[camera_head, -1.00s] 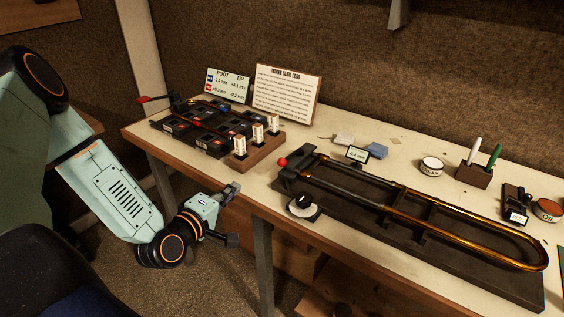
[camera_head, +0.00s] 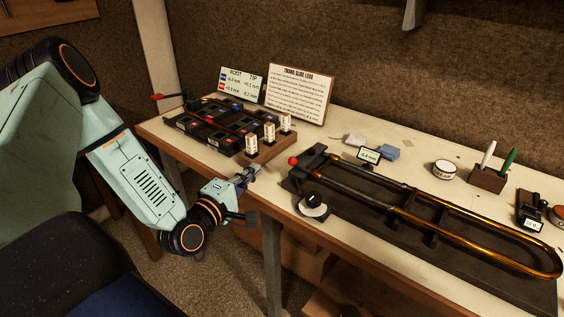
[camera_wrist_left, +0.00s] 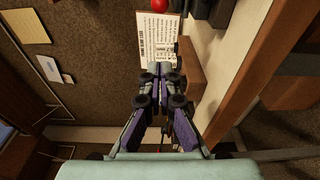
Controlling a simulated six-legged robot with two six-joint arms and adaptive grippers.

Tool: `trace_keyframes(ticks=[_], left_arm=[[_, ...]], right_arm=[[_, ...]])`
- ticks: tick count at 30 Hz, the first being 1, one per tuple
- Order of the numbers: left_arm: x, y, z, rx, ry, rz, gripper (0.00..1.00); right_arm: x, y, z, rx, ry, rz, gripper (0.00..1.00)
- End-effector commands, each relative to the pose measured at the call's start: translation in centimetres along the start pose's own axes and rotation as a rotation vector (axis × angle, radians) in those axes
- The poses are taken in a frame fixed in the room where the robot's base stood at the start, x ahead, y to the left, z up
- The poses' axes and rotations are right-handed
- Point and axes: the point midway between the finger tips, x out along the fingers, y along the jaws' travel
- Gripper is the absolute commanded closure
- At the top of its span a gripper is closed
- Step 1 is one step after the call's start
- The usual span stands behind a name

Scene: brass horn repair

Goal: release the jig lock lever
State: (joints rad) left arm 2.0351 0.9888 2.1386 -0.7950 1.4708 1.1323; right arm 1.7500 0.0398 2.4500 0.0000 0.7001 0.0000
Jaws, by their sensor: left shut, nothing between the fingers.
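The dark slide jig (camera_head: 440,254) lies along the right half of the bench with a brass trombone slide (camera_head: 480,242) on it. A red ball knob (camera_head: 293,160), which looks like the end of the lock lever, is at the jig's left end. It also shows at the top edge of the left wrist view (camera_wrist_left: 159,5). My left gripper (camera_head: 250,173) is at the bench's front edge, left of the knob and apart from it. Its fingers (camera_wrist_left: 160,70) are shut and empty. The lever's arm is hard to make out. My right gripper is out of view.
A dark rack (camera_head: 200,125) with a second red handle (camera_head: 157,97) stands at the left. A wooden block (camera_head: 268,150) with white-topped pieces is near my gripper. A round dial (camera_head: 313,204) sits before the jig. A printed card (camera_head: 299,92) stands behind.

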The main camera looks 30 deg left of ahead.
Motion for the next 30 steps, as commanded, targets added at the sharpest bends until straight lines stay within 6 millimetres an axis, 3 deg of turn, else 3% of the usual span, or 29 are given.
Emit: trace_keyframes(ticks=[18, 24, 30], left_arm=[[9.3, -0.1, 0.5, 0.003, -0.007, 0.000, 1.00], [8.2, 0.0, 3.0, 0.000, -0.005, -0.001, 1.00], [7.8, 0.0, 3.9, 0.000, -0.002, 0.000, 1.00]], right_arm=[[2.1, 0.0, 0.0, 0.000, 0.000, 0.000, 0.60], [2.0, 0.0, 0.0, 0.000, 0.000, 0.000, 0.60], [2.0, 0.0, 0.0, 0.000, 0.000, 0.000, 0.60]])
